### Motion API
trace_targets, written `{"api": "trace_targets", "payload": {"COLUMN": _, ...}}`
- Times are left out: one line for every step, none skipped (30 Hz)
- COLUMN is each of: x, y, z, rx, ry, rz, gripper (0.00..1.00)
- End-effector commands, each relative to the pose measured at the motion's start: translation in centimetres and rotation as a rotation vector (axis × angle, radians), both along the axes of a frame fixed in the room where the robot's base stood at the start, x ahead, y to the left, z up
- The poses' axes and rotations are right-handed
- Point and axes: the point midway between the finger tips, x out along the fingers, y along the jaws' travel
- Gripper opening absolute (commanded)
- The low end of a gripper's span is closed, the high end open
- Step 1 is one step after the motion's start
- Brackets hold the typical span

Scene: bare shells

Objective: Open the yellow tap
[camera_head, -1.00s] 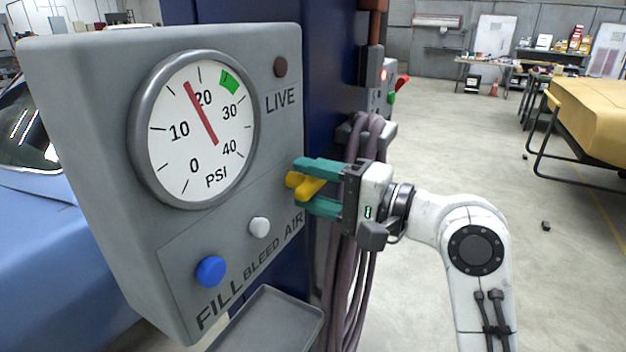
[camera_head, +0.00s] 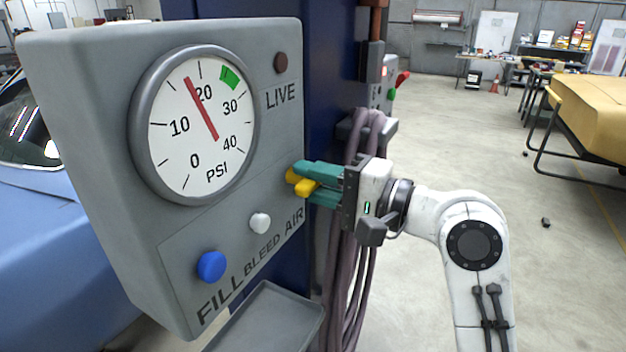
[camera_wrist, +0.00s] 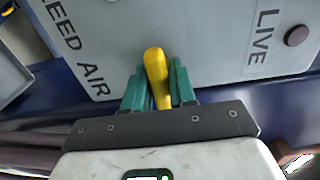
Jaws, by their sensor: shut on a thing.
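The yellow tap (camera_head: 303,184) sits on the front of the grey gauge box, just above the word AIR. It also shows in the wrist view (camera_wrist: 156,72), its handle between the two green fingers. My gripper (camera_head: 314,184) is shut on the tap handle, with a finger on each side of it. In the wrist view my gripper (camera_wrist: 157,88) covers the lower part of the handle. The gauge (camera_head: 196,125) has its red needle just left of the 20 mark.
The grey box (camera_head: 90,150) also carries a blue FILL button (camera_head: 211,266), a white BLEED button (camera_head: 260,223) and a dark LIVE lamp (camera_head: 281,62). A grey tray (camera_head: 268,318) juts out below. Hoses (camera_head: 345,270) hang close behind my gripper. Open floor lies to the right.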

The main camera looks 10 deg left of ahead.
Motion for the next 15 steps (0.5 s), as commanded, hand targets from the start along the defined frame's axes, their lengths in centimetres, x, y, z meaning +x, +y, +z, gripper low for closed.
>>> {"api": "trace_targets", "payload": {"x": 0.00, "y": -0.01, "z": -0.11, "rx": -0.002, "ry": -0.003, "rz": 0.000, "gripper": 0.00}}
{"api": "trace_targets", "payload": {"x": 0.00, "y": 0.00, "z": -0.13, "rx": -0.005, "ry": -0.007, "rz": 0.000, "gripper": 0.00}}
{"api": "trace_targets", "payload": {"x": 0.00, "y": 0.00, "z": -0.15, "rx": -0.007, "ry": -0.014, "rz": 0.000, "gripper": 0.00}}
{"api": "trace_targets", "payload": {"x": 0.01, "y": 0.00, "z": -0.17, "rx": -0.010, "ry": -0.022, "rz": 0.000, "gripper": 0.00}}
{"api": "trace_targets", "payload": {"x": 0.01, "y": 0.00, "z": -0.19, "rx": -0.013, "ry": -0.030, "rz": 0.000, "gripper": 0.00}}
{"api": "trace_targets", "payload": {"x": 0.01, "y": 0.00, "z": -0.22, "rx": -0.018, "ry": -0.043, "rz": 0.000, "gripper": 0.00}}
{"api": "trace_targets", "payload": {"x": 0.01, "y": 0.00, "z": -0.24, "rx": -0.022, "ry": -0.056, "rz": 0.001, "gripper": 0.00}}
{"api": "trace_targets", "payload": {"x": 0.02, "y": 0.00, "z": -0.26, "rx": -0.028, "ry": -0.070, "rz": 0.001, "gripper": 0.00}}
{"api": "trace_targets", "payload": {"x": 0.02, "y": 0.00, "z": -0.28, "rx": -0.035, "ry": -0.091, "rz": 0.001, "gripper": 0.00}}
{"api": "trace_targets", "payload": {"x": 0.03, "y": 0.00, "z": -0.30, "rx": -0.042, "ry": -0.109, "rz": 0.001, "gripper": 0.00}}
{"api": "trace_targets", "payload": {"x": 0.04, "y": 0.00, "z": -0.31, "rx": -0.049, "ry": -0.128, "rz": 0.000, "gripper": 0.00}}
{"api": "trace_targets", "payload": {"x": 0.04, "y": 0.00, "z": -0.32, "rx": -0.058, "ry": -0.157, "rz": 0.000, "gripper": 0.00}}
{"api": "trace_targets", "payload": {"x": 0.05, "y": -0.02, "z": -0.33, "rx": -0.066, "ry": -0.179, "rz": 0.000, "gripper": 0.00}}
{"api": "trace_targets", "payload": {"x": 0.05, "y": -0.02, "z": -0.35, "rx": -0.075, "ry": -0.203, "rz": 0.000, "gripper": 0.00}}
{"api": "trace_targets", "payload": {"x": 0.05, "y": -0.02, "z": -0.39, "rx": -0.087, "ry": -0.236, "rz": 0.000, "gripper": 0.00}}
